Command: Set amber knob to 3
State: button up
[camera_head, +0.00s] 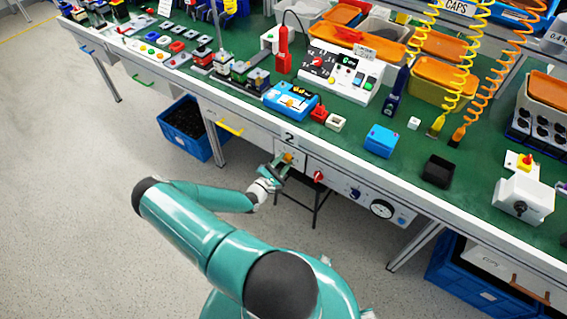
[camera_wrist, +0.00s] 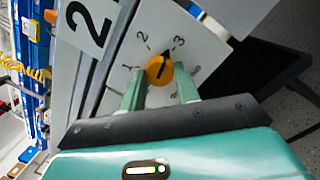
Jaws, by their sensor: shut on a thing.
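The amber knob (camera_wrist: 159,70) sits on a white dial panel (camera_wrist: 205,55) with printed numbers around it.
A "2" label (camera_head: 289,138) is above the amber knob. The green bench top (camera_head: 350,135) holds devices and boxes.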

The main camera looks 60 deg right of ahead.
jog(key=shift+m, duration=1.2)
jog(key=shift+w+g, duration=0.1)
jog(key=shift+g, duration=0.2)
jog(key=o, duration=1)
jog(key=shift+c, duration=0.2)
jog(key=v, duration=1.4)
jog(key=shift+r, duration=0.15)
